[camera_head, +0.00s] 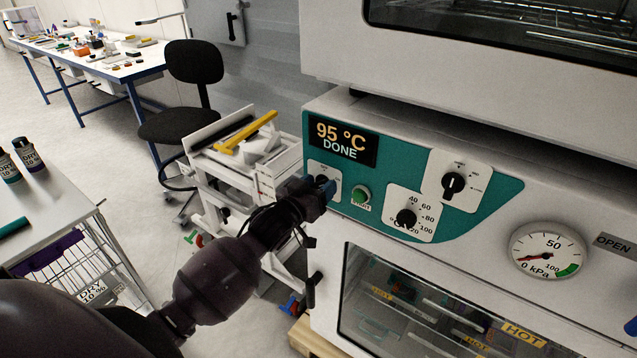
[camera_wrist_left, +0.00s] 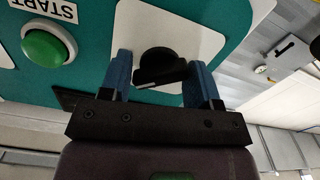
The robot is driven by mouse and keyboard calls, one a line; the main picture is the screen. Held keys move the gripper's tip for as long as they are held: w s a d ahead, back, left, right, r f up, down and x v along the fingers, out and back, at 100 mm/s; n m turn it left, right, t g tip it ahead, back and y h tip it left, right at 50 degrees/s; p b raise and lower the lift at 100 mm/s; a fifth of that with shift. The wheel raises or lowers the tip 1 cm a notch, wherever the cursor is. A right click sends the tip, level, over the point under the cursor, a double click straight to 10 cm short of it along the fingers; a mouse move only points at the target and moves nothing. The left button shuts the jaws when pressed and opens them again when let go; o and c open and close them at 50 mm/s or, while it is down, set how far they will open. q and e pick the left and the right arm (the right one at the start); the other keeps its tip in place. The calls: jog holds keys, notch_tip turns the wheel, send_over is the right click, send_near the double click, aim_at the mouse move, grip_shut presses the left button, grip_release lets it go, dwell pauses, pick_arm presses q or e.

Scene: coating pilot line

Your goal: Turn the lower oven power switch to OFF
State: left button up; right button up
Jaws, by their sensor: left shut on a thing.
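The lower oven's teal control panel (camera_head: 388,165) fills the middle of the head view, with a display reading 95 °C DONE. My left gripper (camera_head: 325,187) is at the white switch plate (camera_head: 316,169) on the panel's left side, below the display. In the left wrist view, the black power switch knob (camera_wrist_left: 160,68) sits between the two blue fingers of my left gripper (camera_wrist_left: 160,74), which is shut on it. The head view hides most of the knob behind the gripper, and its labels cannot be read. My right gripper is out of view.
A green START button (camera_head: 361,195) is close right of the gripper; it also shows in the wrist view (camera_wrist_left: 45,47). Two more knobs (camera_head: 453,186) (camera_head: 406,218) and a pressure gauge (camera_head: 547,250) are further right. A white cart (camera_head: 265,180) stands left of the oven.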

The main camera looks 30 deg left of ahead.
pick_arm(q)
jog(key=n+p, duration=0.1)
jog(key=n, duration=0.1)
jog(key=shift+r+n, duration=0.1)
jog(key=shift+n, duration=0.2)
jog(key=shift+n+p, duration=0.6)
jog(key=shift+n, duration=0.2)
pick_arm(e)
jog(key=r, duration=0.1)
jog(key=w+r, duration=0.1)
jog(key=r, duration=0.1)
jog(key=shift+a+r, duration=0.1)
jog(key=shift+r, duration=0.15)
